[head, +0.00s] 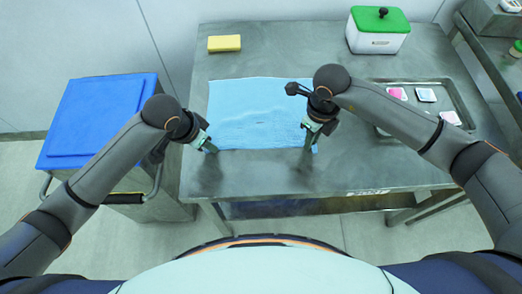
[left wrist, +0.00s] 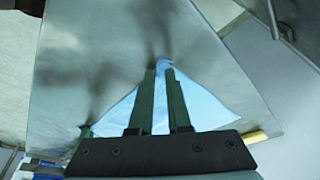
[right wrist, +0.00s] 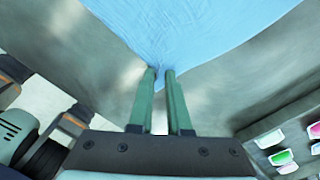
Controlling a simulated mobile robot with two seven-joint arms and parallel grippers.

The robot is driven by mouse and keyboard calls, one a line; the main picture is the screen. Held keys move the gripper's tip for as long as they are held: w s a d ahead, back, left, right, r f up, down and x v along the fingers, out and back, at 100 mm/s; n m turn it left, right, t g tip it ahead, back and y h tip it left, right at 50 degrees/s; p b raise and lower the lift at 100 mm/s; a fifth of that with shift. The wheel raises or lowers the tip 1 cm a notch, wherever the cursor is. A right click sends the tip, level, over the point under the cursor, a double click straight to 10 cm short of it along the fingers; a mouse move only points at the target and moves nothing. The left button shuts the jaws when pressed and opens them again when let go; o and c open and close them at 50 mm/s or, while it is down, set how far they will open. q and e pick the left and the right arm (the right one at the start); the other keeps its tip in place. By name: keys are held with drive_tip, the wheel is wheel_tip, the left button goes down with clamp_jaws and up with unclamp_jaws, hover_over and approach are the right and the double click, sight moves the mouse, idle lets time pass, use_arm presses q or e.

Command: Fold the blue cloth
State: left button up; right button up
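The blue cloth (head: 250,108) lies spread flat on the grey metal table, with a small dark mark near its middle. My left gripper (head: 213,150) is at its front left corner, pointing down. In the left wrist view, the cloth (left wrist: 205,100) narrows to a corner at the fingertips (left wrist: 160,68), which are a little apart. My right gripper (head: 307,147) is at the front right corner. In the right wrist view, the cloth's corner (right wrist: 160,50) reaches between the slightly parted fingertips (right wrist: 159,72). Neither gripper visibly lifts the cloth.
A yellow sponge (head: 224,43) lies behind the cloth on the table (head: 290,60). A white box with a green lid (head: 377,30) stands at the back right. A metal tray (head: 462,100) with small coloured items is at the right. A blue-topped cart (head: 95,115) stands left.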

use_arm(q)
drive_tip(key=shift+s+f, duration=0.1)
drive_tip(key=shift+f, duration=0.05)
drive_tip(key=shift+c, duration=0.7)
use_arm(e)
drive_tip(key=shift+s+f, duration=0.1)
drive_tip(key=shift+f, duration=0.05)
drive_tip(key=shift+c, duration=0.7)
use_arm(q)
drive_tip(key=shift+a, duration=0.15)
clamp_jaws()
use_arm(e)
drive_tip(key=shift+d, duration=0.15)
clamp_jaws()
